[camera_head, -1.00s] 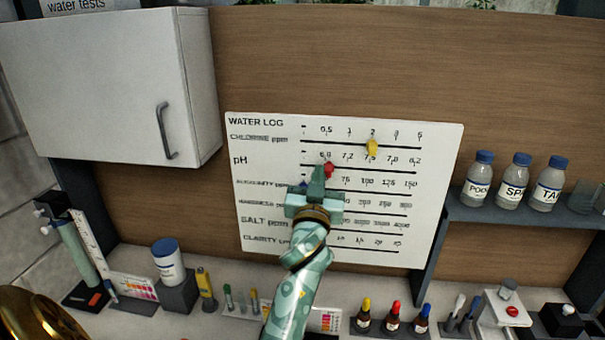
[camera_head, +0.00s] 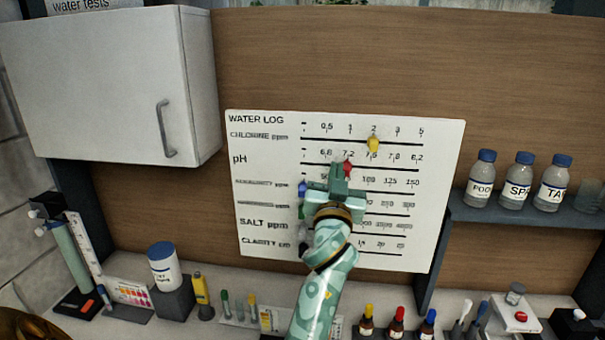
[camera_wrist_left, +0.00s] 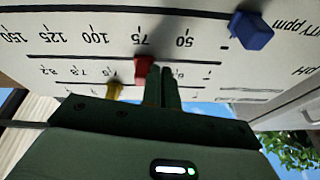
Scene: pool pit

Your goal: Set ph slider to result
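The white water log board (camera_head: 440,150) hangs on the wood wall with several marked lines. The red slider (camera_head: 347,168) sits on the pH line just under the 7.2 mark. My left gripper (camera_head: 338,174) is at the board, its fingers together, directly left of the red slider. In the left wrist view, which is upside down, the red slider (camera_wrist_left: 144,70) is beside the shut fingertips (camera_wrist_left: 161,72) and seems to touch one, not between them. The lower lines are partly hidden by my gripper and arm. My right gripper is not in view.
The yellow slider (camera_head: 373,145) is at 2 on the chlorine line. The blue slider (camera_head: 302,189) is at the left end of a line below pH. A white cabinet (camera_head: 100,85) is left; bottles stand on a shelf (camera_head: 470,212) right. Test items line the counter below.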

